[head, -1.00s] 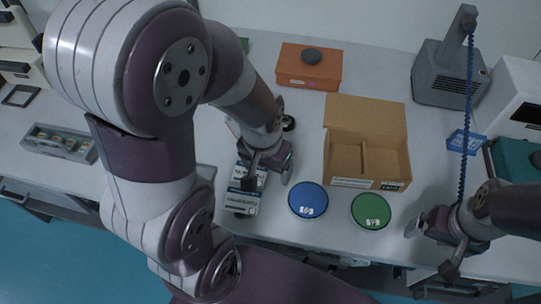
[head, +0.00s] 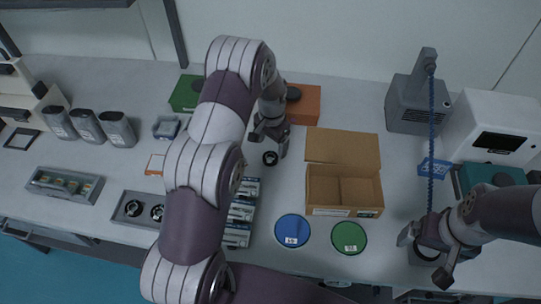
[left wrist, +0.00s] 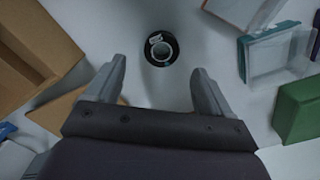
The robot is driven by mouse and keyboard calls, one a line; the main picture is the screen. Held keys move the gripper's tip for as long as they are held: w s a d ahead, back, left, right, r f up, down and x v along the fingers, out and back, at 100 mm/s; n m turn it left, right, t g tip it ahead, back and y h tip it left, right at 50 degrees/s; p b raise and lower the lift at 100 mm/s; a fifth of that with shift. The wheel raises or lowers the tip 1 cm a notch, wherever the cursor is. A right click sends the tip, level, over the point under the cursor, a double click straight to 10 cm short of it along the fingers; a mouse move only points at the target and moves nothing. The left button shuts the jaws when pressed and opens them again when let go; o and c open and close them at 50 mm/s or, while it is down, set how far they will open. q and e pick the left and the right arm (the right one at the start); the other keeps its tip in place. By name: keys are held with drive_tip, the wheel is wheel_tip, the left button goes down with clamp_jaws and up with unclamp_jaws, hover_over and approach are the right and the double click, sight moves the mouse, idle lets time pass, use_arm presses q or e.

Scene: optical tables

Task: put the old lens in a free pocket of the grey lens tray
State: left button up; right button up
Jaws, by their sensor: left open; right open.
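The lens (head: 270,158), a small black ring with a white label, lies on the table just in front of my left gripper (head: 270,132) in the head view. In the left wrist view the lens (left wrist: 161,48) sits beyond and between the open fingertips of my left gripper (left wrist: 158,78), with nothing held. The grey lens tray (head: 128,224) is left of my left arm; two black round lenses show in it. My arm hides its right part, so its free pockets cannot be told. My right gripper (head: 426,250) is open at the right.
An open cardboard box (head: 343,190) stands right of the lens, with a blue disc (head: 292,230) and a green disc (head: 348,238) in front. Blue-white boxes (head: 240,213) are stacked by my left arm. An orange box (head: 305,104) and green box (head: 186,93) stand behind.

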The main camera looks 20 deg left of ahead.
sight(271, 156)
use_arm(q)
wheel_tip(271, 156, down, 5)
drive_tip(key=shift+a+r+p, duration=0.1)
drive_tip(key=shift+p, duration=0.95)
drive_tip(key=shift+f, duration=0.3)
drive_tip(key=c, duration=1.1)
drive_tip(key=shift+r, duration=0.15)
drive_tip(key=shift+c, duration=0.7)
